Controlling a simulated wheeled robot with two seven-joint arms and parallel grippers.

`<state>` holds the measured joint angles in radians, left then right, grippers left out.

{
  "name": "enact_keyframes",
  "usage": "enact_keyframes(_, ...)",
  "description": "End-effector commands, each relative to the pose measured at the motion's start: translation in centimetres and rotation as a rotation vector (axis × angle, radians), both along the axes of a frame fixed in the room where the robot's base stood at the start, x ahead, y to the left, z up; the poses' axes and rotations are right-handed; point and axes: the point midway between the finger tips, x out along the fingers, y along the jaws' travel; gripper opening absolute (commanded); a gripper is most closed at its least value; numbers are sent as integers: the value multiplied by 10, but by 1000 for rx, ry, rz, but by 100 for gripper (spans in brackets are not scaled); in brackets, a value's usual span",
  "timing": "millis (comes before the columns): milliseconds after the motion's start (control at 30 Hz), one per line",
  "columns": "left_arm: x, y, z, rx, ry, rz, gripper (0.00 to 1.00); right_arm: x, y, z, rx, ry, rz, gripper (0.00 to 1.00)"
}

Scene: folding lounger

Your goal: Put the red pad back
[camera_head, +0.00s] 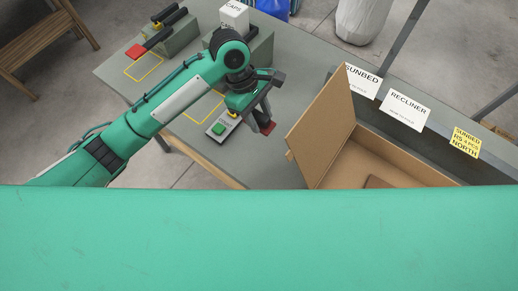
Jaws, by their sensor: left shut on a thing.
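My left gripper (262,116) reaches over the grey table and is shut on a small dark red piece (269,128), which shows at its fingertips. Most of that piece is hidden by the dark fingers, so I cannot tell its full shape or whether it touches the table. A brighter red flat piece (135,51) with a black bar beside it lies at the grey block at the upper left. My right gripper is not in view.
Yellow outlines (143,67) mark the table. An open cardboard box (325,125) stands to the right, before signs (407,108). A white box (234,15) stands behind.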

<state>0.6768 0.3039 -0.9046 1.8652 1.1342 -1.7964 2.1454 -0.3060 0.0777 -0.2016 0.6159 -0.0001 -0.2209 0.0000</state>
Motion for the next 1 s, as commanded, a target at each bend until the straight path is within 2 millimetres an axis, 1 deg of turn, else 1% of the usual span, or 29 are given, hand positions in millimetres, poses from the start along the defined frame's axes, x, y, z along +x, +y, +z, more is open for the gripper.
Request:
enact_keyframes(100,-1,2,-31,5,6,1,22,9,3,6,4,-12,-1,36)
enact_keyframes(167,-1,2,-47,5,5,0,22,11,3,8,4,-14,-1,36)
enact_keyframes(200,-1,2,-58,5,5,-1,22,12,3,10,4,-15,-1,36)
enact_keyframes(400,-1,2,-109,6,4,-2,22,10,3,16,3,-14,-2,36)
enact_keyframes(500,-1,2,-128,4,2,-2,22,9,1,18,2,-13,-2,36)
enact_keyframes(600,-1,1,-139,2,0,-5,22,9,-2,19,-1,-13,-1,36)
enact_keyframes(767,-1,2,-149,3,0,-4,22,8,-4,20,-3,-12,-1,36)
enact_keyframes(1000,-1,2,-180,3,0,-4,22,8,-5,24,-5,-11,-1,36)
